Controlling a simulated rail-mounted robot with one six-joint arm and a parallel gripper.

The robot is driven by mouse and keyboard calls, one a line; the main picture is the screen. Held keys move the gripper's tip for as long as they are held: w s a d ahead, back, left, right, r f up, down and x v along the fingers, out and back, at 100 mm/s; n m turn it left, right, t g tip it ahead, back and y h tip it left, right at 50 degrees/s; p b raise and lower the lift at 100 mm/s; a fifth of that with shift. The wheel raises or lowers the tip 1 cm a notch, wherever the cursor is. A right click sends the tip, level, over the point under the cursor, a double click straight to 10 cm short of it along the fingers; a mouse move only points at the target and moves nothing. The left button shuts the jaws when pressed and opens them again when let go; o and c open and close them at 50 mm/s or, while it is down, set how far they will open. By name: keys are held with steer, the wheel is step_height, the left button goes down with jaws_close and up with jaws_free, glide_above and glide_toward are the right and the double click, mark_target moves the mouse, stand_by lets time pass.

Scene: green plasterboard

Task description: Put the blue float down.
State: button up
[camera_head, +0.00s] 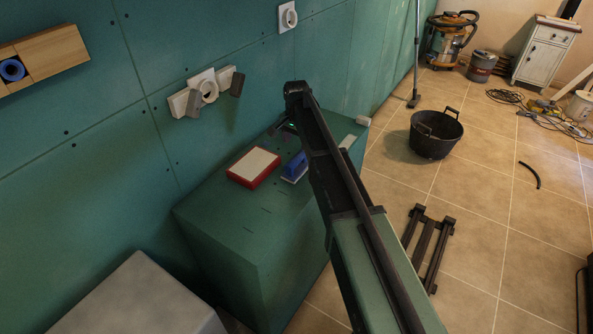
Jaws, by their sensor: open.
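The blue float (294,166) rests on the top of the green block (228,222), near its middle and partly hidden behind my arm. Its pale base shows along the lower edge. My gripper (284,129) is at the far end of my arm, above and behind the float in the picture. It is open and appears empty, apart from the float. The fingertips are small and partly hidden by the arm.
A red box with a beige top (254,167) lies left of the float. A pale block (362,121) sits at the far edge. A black tub (436,134) and dark frame (429,247) stand on the floor.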

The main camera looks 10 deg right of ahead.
mark_target(296, 156)
step_height(296, 156, down, 10)
steer(key=b, duration=0.9)
steer(key=shift+f, duration=0.15)
steer(key=shift+r, duration=0.2)
jaws_close()
